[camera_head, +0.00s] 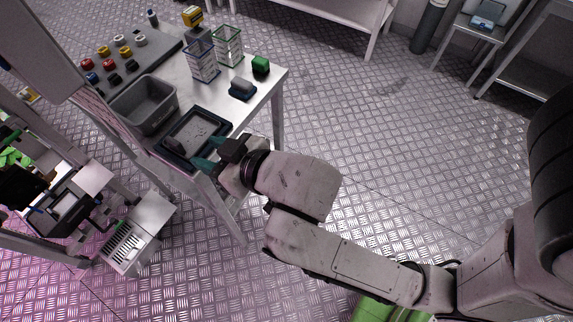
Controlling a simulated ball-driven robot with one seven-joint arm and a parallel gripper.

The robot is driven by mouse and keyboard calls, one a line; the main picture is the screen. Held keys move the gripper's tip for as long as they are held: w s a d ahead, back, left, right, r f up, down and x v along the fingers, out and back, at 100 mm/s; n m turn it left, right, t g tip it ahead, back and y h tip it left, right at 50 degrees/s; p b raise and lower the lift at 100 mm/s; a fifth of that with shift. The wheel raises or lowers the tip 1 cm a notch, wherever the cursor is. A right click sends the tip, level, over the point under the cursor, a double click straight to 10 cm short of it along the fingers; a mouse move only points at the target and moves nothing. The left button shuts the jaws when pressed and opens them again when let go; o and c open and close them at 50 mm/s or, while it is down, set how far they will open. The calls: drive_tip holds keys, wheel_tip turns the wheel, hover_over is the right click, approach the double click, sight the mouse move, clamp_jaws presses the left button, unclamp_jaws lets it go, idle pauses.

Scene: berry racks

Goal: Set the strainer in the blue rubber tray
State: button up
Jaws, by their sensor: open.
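The blue rubber tray (222,125) is dark blue and shallow, and lies near the front edge of the metal table. A light grey flat rectangular piece, seemingly the strainer (197,131), lies inside its rim. A small dark part (174,143) shows at its left end; I cannot tell if it is a handle. My gripper (207,152) has teal fingers spread apart, with nothing seen between them. It is at the tray's near right side, and the fingers hide part of the near rim. I cannot tell whether they touch it.
A deep grey bin (150,121) stands left of the tray. Several coloured knobs sit on a grey panel (140,55). The floor right of the table (283,125) is clear.

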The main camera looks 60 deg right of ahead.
drive_tip(key=s+d+f+g, duration=0.4)
drive_tip(key=s+f+g, duration=0.2)
drive_tip(key=s+f, duration=0.3)
drive_tip(key=s+d+f+g, duration=0.3)
drive_tip(key=s+f+g, duration=0.3)
drive_tip(key=s+f, duration=0.3)
drive_tip(key=shift+s+d+f, duration=0.3)
drive_tip(key=shift+d+f, duration=0.1)
drive_tip(key=shift+f, duration=0.25)
